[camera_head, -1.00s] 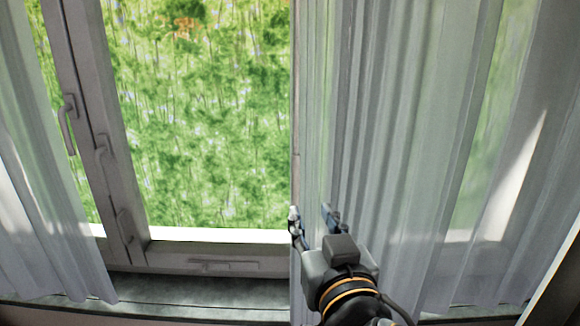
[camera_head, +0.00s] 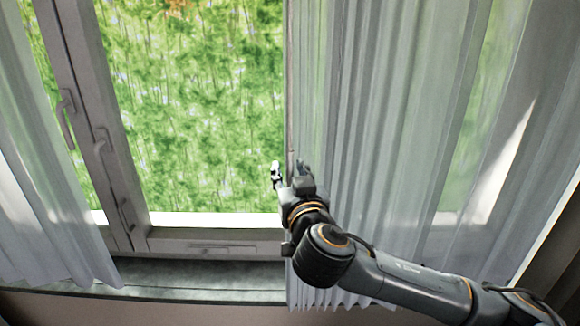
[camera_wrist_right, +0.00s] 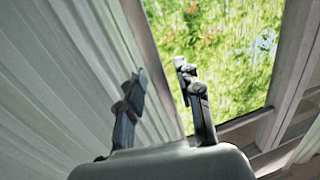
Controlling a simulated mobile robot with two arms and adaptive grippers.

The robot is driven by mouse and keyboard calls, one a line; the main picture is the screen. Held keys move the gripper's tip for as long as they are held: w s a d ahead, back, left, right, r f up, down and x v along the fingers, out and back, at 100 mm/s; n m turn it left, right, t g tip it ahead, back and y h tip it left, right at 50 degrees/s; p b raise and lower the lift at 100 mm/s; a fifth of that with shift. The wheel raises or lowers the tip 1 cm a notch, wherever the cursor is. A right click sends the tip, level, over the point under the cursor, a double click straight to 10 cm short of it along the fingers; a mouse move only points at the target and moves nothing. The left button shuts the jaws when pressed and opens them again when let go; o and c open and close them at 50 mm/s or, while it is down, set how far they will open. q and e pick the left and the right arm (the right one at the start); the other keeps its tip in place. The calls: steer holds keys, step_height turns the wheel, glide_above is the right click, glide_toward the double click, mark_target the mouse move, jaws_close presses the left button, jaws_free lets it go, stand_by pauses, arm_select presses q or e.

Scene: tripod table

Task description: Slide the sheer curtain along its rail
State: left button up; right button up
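The sheer curtain (camera_head: 385,130) hangs in pleats over the right part of the window, its left edge upright. In the right wrist view the curtain (camera_wrist_right: 60,80) fills the left side. My right gripper (camera_head: 289,170) is at this left edge, low on the curtain. In the wrist view the fingers of my right gripper (camera_wrist_right: 162,74) stand apart, one in front of the cloth and one past its edge, towards the glass. I see no cloth pinched between the tips. The rail is out of view. My left gripper is not in view.
Another sheer curtain (camera_head: 42,190) hangs at the left. The window frame (camera_head: 85,100) has handles (camera_head: 66,120) near that curtain. A sill (camera_head: 200,275) runs below. The window area between the two curtains is clear.

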steer(key=shift+w, duration=0.1)
jaws_close()
steer(key=shift+f, duration=0.15)
steer(key=d+b, duration=0.2)
steer(key=d, duration=1.2)
steer(key=shift+d+f, duration=0.2)
steer(key=shift+d, duration=0.05)
steer(key=shift+w, duration=0.1)
